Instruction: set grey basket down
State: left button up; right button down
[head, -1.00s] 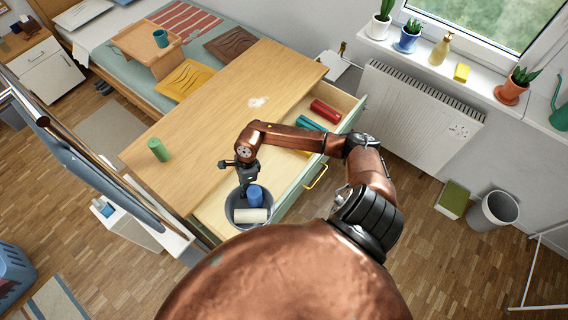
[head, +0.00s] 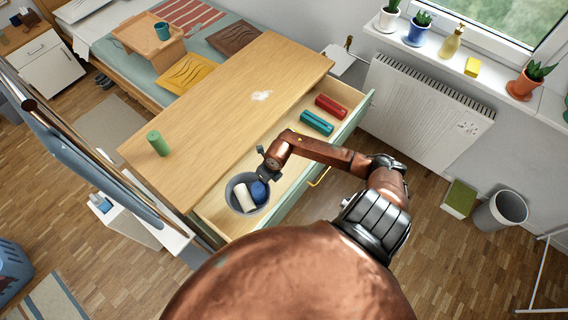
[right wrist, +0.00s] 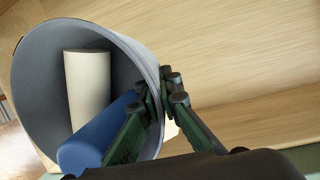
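The grey basket (head: 232,193) is over the near-left end of the open drawer (head: 215,214). I cannot tell whether it touches the drawer floor. It holds a blue cylinder (head: 259,191) and a cream cylinder (head: 245,197). In the right wrist view the grey basket (right wrist: 38,75) opens toward the camera, with the cream cylinder (right wrist: 88,85) and blue cylinder (right wrist: 85,150) inside. My right gripper (right wrist: 165,95) has its fingers on either side of the basket wall, closed on the rim. In the head view it (head: 265,175) is at the basket's upper right. My left gripper is not in view.
A red block (head: 331,107) and a teal block (head: 316,123) lie in the drawer's far part. The wooden desktop (head: 230,120) is above the drawer, with a green cylinder (head: 158,143) near its left edge. The yellow drawer handle (head: 319,178) is on the front.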

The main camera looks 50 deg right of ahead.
notch_tip(320, 180, down, 10)
jog(key=shift+w+f+b, duration=0.1)
jog(key=shift+b, duration=0.8)
jog(key=c, duration=2.2)
grip_release()
jog(key=shift+o, duration=0.2)
jog(key=p+v, duration=0.2)
jog(key=v, duration=1)
